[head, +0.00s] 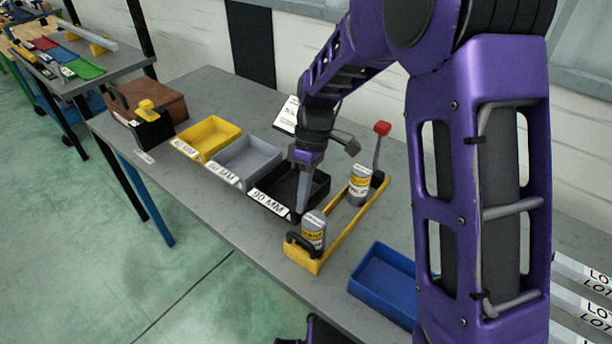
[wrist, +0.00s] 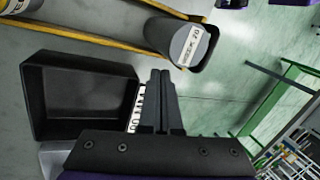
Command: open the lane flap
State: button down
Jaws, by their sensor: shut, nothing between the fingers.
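A yellow-railed lane (head: 345,228) lies on the bench, with grey cans standing at its two ends. A near can (head: 313,232) stands behind a black curved piece (head: 299,243) at the lane's front end; this looks like the flap, and it appears closed across the lane. A far can (head: 360,183) stands near a lever with a red knob (head: 381,128). My gripper (head: 301,208) points down over the black 90 MM bin, left of the lane's front end. In the wrist view my gripper's fingers (wrist: 161,76) are together and empty, apart from the near can (wrist: 187,44).
The black bin (head: 321,187), grey bin (head: 245,160) and yellow bin (head: 206,135) stand in a row left of the lane. A blue tray (head: 382,283) lies to its right. A brown box (head: 150,100) stands at the bench's far left.

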aim_at(301, 251)
jog(key=shift+s+a+f, duration=0.1)
jog(key=shift+s+a, duration=0.1)
jog(key=shift+s, duration=0.45)
jog(key=shift+s+a+f, duration=0.1)
jog(key=shift+s+a, duration=0.1)
jog(key=shift+s, duration=0.5)
jog(key=shift+s+a+f, duration=0.1)
jog(key=shift+s+a, duration=0.1)
jog(key=shift+s, duration=0.45)
jog(key=shift+s+a+t+h, duration=0.15)
jog(key=shift+s+t+h, duration=0.2)
jog(key=shift+t+h, duration=0.25)
